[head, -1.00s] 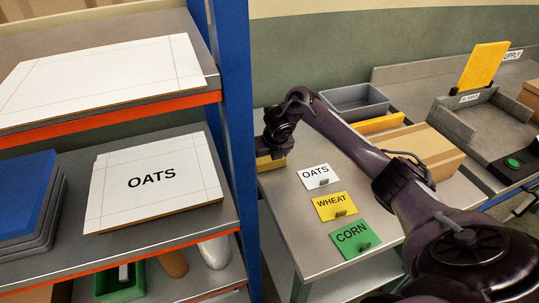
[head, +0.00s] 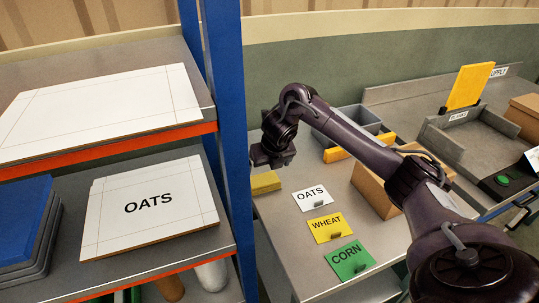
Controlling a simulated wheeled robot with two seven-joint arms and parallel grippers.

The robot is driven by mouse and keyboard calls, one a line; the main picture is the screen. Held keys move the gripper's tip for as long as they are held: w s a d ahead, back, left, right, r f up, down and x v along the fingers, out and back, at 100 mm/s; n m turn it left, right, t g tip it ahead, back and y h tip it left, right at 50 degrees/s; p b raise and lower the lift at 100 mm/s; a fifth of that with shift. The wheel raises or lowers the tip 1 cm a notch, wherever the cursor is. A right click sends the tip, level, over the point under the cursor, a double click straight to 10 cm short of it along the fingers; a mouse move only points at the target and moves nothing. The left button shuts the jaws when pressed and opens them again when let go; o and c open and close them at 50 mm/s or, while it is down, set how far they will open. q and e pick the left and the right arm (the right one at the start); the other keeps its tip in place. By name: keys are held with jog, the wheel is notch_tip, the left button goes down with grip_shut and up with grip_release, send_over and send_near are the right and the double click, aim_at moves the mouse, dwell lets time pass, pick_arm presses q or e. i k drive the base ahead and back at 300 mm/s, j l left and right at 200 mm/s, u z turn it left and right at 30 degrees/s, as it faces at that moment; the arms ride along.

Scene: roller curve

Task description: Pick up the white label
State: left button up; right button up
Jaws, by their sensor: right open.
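The white label (head: 310,201), marked OATS, lies on the grey table with a small dark clip at its lower edge. It is the farthest of a row of labels, above the yellow WHEAT label (head: 328,229) and the green CORN label (head: 352,262). My right gripper (head: 273,163) is to the left of and beyond the white label, above a yellow block (head: 265,184). It is apart from the label and points down. Its fingers are small and dark, and I see nothing held between them. My left gripper is out of view.
A blue-posted shelf (head: 228,120) stands left of the table, with a large OATS board (head: 150,230) on it. A grey bin (head: 358,118), a yellow bar (head: 345,151) and a cardboard box (head: 375,190) are at the table's back and right.

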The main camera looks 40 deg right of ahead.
aim_at(309, 200)
jog(key=k, duration=1.5)
